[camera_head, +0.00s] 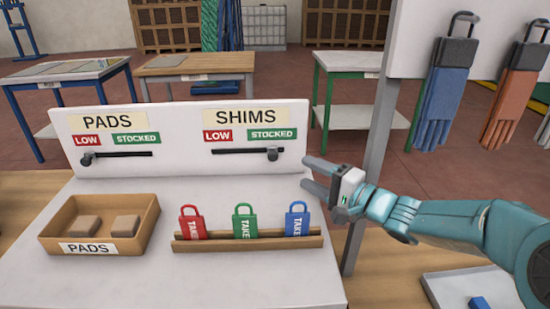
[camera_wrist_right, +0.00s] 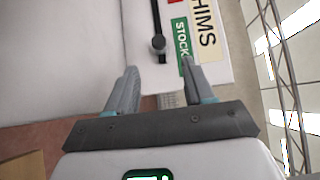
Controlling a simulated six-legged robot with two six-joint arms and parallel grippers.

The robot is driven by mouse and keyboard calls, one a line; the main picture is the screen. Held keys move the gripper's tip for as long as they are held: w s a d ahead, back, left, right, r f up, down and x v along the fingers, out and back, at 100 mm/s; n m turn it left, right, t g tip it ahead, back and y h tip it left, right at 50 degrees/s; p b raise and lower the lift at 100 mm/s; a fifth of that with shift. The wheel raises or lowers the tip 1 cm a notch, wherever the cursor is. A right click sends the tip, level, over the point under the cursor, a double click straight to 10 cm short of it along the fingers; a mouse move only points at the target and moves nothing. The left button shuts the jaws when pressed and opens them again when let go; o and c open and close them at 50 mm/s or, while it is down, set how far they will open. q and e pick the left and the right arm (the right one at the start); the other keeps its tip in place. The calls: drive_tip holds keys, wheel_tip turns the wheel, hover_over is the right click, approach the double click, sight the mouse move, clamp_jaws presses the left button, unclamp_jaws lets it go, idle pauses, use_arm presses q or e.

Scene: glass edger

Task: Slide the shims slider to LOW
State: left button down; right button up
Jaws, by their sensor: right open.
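The shims slider is a dark knob (camera_head: 272,154) on a black horizontal track (camera_head: 240,151) on the white back panel. The knob sits toward the right end, below the green STOCKED label (camera_head: 271,134); the red LOW label (camera_head: 217,135) is to its left. The knob also shows in the right wrist view (camera_wrist_right: 158,43), ahead of the fingers. My right gripper (camera_head: 308,175) is open and empty, just right of the panel's right edge and apart from the knob. My left gripper is not in view.
The pads slider (camera_head: 87,159) sits at its track's left end. A pads tray (camera_head: 150,215) and a wooden rack (camera_head: 185,244) with red, green and blue tags stand on the white surface below. A grey post (camera_head: 372,160) stands beside my right arm; gloves (camera_head: 450,95) hang behind it.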

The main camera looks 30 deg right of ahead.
sight(276, 158)
drive_tip(key=x, duration=1)
drive_tip(key=shift+w, duration=0.1)
